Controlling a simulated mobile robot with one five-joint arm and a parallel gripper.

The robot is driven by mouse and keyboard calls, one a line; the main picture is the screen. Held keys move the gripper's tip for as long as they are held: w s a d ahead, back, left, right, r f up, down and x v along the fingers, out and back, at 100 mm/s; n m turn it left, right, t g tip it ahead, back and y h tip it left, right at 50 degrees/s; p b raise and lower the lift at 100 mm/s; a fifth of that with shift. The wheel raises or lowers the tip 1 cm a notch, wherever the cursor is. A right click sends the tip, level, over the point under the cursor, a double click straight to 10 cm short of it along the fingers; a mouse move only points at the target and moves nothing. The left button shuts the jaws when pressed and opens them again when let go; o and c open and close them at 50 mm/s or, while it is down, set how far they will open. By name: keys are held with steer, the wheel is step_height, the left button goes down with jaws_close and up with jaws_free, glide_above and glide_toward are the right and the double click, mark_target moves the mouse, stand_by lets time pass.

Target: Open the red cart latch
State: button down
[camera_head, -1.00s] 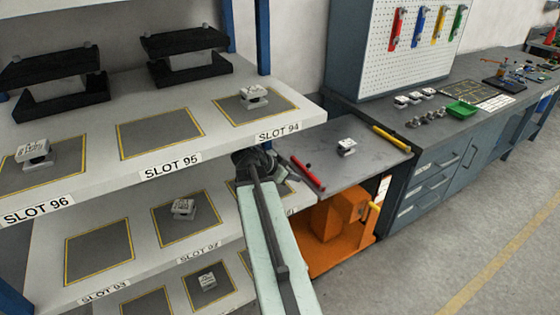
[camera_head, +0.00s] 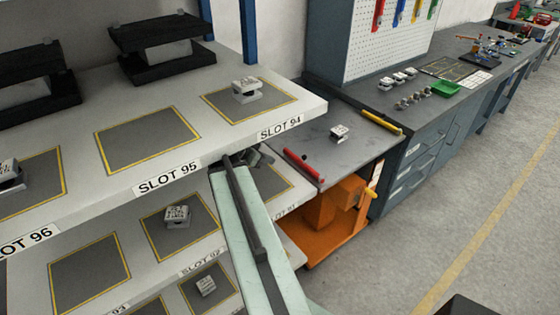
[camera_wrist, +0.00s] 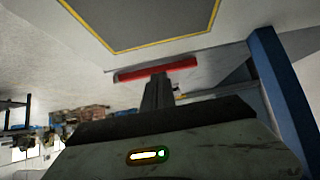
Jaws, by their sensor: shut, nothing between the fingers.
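The red latch bar (camera_head: 304,166) lies along the left edge of the cart's grey top (camera_head: 352,158). In the wrist view the red bar (camera_wrist: 155,70) runs across the picture just beyond my fingertips; I cannot tell whether they touch it. My gripper (camera_wrist: 157,82) is shut with nothing in it. In the head view my gripper (camera_head: 256,157) is small and partly hidden by my arm, beside the shelf's front edge and left of the red bar. The cart has an orange lower body (camera_head: 335,215).
The white shelf rack (camera_head: 225,145) stands close on the left, its upper board near my arm. A yellow bar (camera_head: 381,122) lies along the cart top's right edge, with a small white-topped part (camera_head: 339,132) on the top. A grey workbench (camera_head: 425,125) stands behind. Open floor is at right.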

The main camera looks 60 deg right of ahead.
mark_target(297, 162)
steer(key=b+x, duration=0.6)
steer(key=x, duration=0.3)
steer(key=shift+f, duration=0.4)
steer(key=d, duration=0.1)
steer(key=s+d, duration=0.1)
steer(key=shift+d+r, duration=0.3)
steer(key=shift+r, duration=0.05)
steer(key=shift+s+d+p, duration=0.2)
steer(key=shift+d+p, duration=0.1)
steer(key=shift+d, duration=0.3)
steer(key=shift+a, duration=0.1)
